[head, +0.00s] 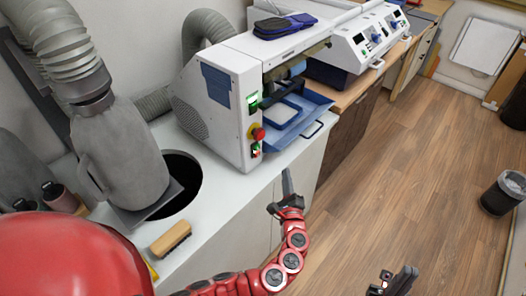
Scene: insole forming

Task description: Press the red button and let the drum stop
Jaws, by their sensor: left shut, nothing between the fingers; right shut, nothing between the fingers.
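The red button (258,134) is a mushroom knob on a yellow base, on the front edge of the white machine (218,105). A green-lit switch (252,102) sits above it and small controls (255,150) sit below it. A bluish roller (298,68), seemingly the drum, shows partly under the machine's hood; whether it turns cannot be told. My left gripper (287,176) is shut and empty, below and right of the button, apart from it, in front of the counter edge. My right gripper (400,279) is shut and empty at the bottom, over the floor.
A brush (170,239) and a round hole (190,172) are on the white counter (213,205). A bin (502,194) stands right. The wooden floor (400,170) between is clear.

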